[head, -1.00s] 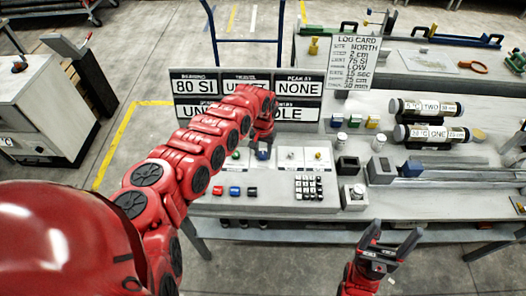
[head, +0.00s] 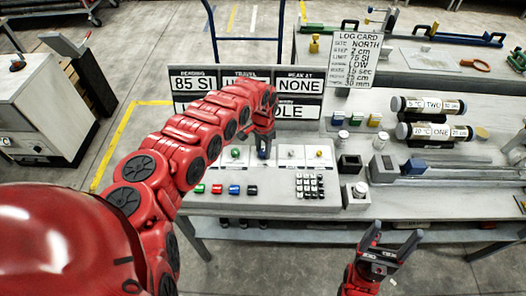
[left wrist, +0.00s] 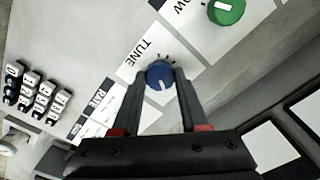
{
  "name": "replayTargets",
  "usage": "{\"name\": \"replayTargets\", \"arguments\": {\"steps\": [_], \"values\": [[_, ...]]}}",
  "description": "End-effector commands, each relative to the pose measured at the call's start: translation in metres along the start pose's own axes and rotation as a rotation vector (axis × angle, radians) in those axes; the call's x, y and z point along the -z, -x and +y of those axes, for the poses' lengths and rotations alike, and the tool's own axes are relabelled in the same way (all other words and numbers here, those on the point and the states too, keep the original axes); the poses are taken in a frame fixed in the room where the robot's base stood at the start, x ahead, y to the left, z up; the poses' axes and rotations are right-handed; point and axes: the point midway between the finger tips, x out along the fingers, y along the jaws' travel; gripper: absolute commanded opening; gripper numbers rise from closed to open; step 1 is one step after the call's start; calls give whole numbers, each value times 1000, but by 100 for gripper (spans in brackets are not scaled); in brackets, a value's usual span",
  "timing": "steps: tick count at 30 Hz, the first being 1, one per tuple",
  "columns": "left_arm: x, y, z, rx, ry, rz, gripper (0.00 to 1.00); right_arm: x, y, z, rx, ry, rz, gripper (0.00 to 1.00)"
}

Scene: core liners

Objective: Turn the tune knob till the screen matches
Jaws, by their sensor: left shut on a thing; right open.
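The blue tune knob (left wrist: 159,76) sits on a white plate marked TUNE in the left wrist view. My left gripper (left wrist: 160,84) is shut on it, one finger on each side. In the head view my left gripper (head: 263,150) comes down onto the knob, and my arm hides part of the panel. The screen (head: 195,84) shows READING "85 SI" at left and "NONE" at right; its middle is partly hidden. The log card (head: 357,59) reads NORTH, 2 cm, 75 SI, LOW among its lines. My right gripper (head: 393,247) is open and empty in front of the bench.
A green knob (left wrist: 227,11) is beside the tune knob. A keypad (head: 310,186) and red, blue, black and green buttons (head: 234,189) lie on the panel front. Core tubes TWO (head: 428,106) and ONE (head: 440,132) lie at right.

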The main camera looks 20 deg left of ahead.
Motion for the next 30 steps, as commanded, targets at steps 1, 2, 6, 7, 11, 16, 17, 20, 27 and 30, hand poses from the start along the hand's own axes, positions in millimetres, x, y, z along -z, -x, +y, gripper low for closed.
{"name": "replayTargets", "arguments": {"steps": [1,2,6,7,11,16,17,20,27,30], "values": [[2,0,-2,6,-41,6,0,-1,4,0,0,0,0,78],[2,0,-3,7,-69,6,0,-1,5,0,0,0,0,78],[2,0,-2,6,-202,5,0,-2,10,0,0,0,0,78],[2,0,-2,5,-230,5,0,-2,12,-1,0,0,0,78],[2,0,-1,5,-350,5,0,-3,16,-1,0,0,0,78],[2,0,-2,6,-486,5,0,-4,21,-1,0,0,0,78],[2,0,-2,6,-508,6,0,-4,21,-1,0,0,0,78],[2,1,-2,7,-571,6,0,-4,24,-1,0,0,0,78],[2,2,-1,7,-676,6,0,-4,27,-1,0,0,0,78],[2,2,-1,7,-700,6,0,-5,27,-1,0,0,0,78]]}}
